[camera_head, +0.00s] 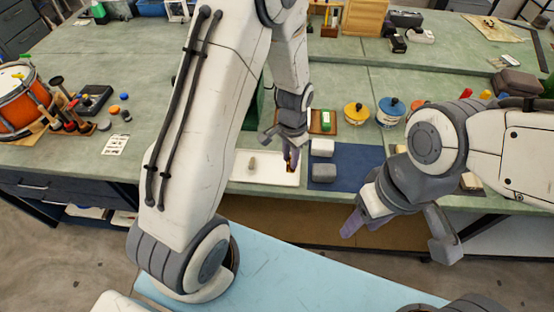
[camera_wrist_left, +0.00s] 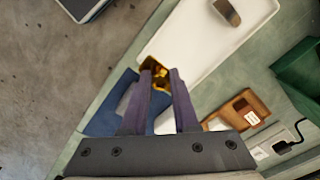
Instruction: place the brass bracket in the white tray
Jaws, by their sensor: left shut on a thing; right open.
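The white tray (camera_head: 235,174) lies on the bench near its front edge, and it also shows in the left wrist view (camera_wrist_left: 180,48). A small beige-and-grey piece (camera_head: 252,163) is in it. My left gripper (camera_head: 290,165) is at the tray's right end. In the left wrist view, my left gripper (camera_wrist_left: 158,80) is shut on the brass bracket (camera_wrist_left: 155,71), which shows between its fingertips beside the tray's edge. I cannot tell the bracket's height above the tray. My right gripper (camera_head: 398,240) is open and empty in front of the bench.
A drum (camera_head: 22,98) and tools (camera_head: 68,118) are at the left. The left bench top is mostly clear.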

